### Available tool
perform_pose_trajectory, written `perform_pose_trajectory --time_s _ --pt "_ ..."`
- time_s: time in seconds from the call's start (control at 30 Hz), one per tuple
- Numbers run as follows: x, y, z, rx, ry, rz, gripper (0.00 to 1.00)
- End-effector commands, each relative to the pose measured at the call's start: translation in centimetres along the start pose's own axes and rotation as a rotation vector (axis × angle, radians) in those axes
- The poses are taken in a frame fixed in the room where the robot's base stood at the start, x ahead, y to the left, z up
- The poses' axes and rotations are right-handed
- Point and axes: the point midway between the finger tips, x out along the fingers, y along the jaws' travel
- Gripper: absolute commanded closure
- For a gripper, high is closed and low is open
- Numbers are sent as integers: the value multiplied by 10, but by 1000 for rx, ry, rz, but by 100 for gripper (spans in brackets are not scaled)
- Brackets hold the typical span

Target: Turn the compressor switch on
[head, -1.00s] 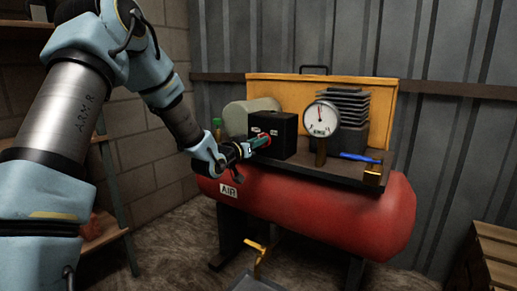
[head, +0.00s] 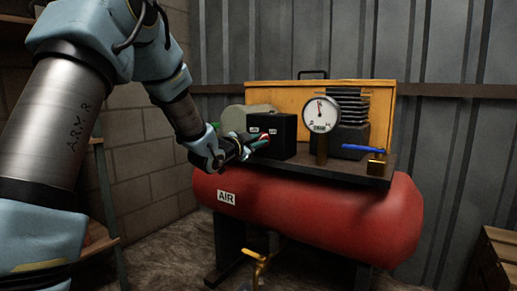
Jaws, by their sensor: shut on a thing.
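The compressor is a red tank (head: 320,215) marked AIR, with a dark deck on top. A black switch box (head: 285,133) with small white labels stands on the left part of the deck. My gripper (head: 259,142) reaches in from the left to the front of this box. It is shut on the switch, of which a small bit of red shows by the fingertips. The fingers cover most of the switch, so I cannot tell its position.
A round pressure gauge (head: 321,115) and a blue-handled brass valve (head: 377,161) stand to the right on the deck. A yellow panel (head: 300,93) is behind. A brass-coloured drain valve (head: 258,262) hangs below the tank. A wooden crate (head: 498,262) is at the lower right.

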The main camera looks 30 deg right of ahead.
Motion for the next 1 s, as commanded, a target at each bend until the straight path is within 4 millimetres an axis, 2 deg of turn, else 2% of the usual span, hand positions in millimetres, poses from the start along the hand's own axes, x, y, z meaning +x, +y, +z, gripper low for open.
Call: perform_pose_trajectory --time_s 0.3,0.77,0.8,1.0 --pt "0 1 2 94 -3 0 100" --pt "0 1 1 108 -3 1 100" --pt "0 1 1 108 -3 1 79" --pt "0 1 1 107 -2 1 56"
